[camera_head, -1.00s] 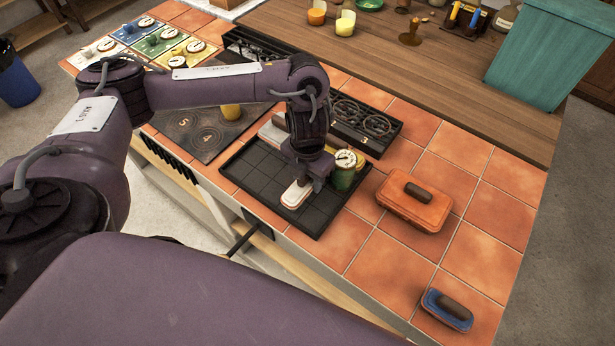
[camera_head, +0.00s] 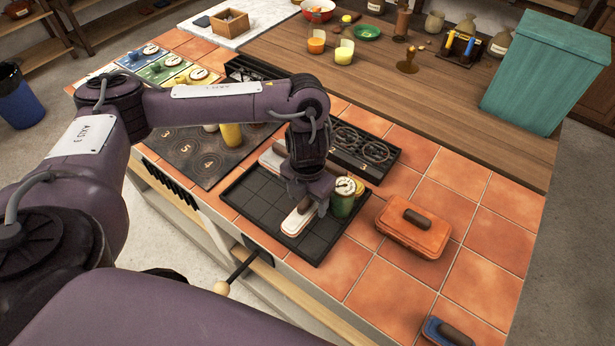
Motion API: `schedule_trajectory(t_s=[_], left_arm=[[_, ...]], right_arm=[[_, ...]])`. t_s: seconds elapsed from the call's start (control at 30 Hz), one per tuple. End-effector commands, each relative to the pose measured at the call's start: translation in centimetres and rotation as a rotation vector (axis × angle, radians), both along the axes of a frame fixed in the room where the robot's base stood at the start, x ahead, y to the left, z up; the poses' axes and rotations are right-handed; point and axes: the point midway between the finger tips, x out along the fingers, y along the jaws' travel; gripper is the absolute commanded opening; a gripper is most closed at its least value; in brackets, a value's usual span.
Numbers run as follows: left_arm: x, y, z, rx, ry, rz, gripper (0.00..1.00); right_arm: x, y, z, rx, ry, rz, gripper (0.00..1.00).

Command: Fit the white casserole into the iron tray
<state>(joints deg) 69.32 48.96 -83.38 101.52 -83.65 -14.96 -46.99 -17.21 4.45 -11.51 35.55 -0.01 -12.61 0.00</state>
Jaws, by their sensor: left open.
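The white casserole (camera_head: 294,225), small and oblong with a brown handle on top, sits inside the dark, grid-marked iron tray (camera_head: 248,203), towards its front edge. Its far end is hidden under my gripper. My left gripper (camera_head: 308,200) points down over the casserole's handle and is open. Its fingers are partly hidden, so I cannot see whether they touch the handle. My right gripper is not in view.
A green canister with a dial (camera_head: 342,203) stands close right of my gripper. An orange casserole (camera_head: 408,232) and a blue one (camera_head: 436,331) sit on the tiles to the right. A black burner box (camera_head: 366,152) stands behind. Tiles between are clear.

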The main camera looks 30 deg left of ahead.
Motion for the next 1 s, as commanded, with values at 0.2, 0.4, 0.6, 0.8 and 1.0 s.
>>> schedule_trajectory(t_s=[0.2, 0.4, 0.6, 0.8, 1.0], left_arm=[[0.2, 0.0, 5.0, 0.001, -0.007, -0.002, 0.64], [0.1, 0.0, 8.1, 0.001, -0.005, -0.001, 0.64], [0.0, 0.0, 9.5, 0.001, -0.001, 0.000, 0.64], [0.0, 0.0, 9.7, 0.001, 0.000, 0.000, 0.64], [0.0, 0.0, 9.7, 0.000, 0.000, 0.000, 0.64]], right_arm=[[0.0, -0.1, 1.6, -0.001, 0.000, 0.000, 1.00], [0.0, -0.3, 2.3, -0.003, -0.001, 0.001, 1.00], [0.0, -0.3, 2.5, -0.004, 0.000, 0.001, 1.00], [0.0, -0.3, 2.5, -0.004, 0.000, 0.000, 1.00], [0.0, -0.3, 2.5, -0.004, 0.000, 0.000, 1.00]])
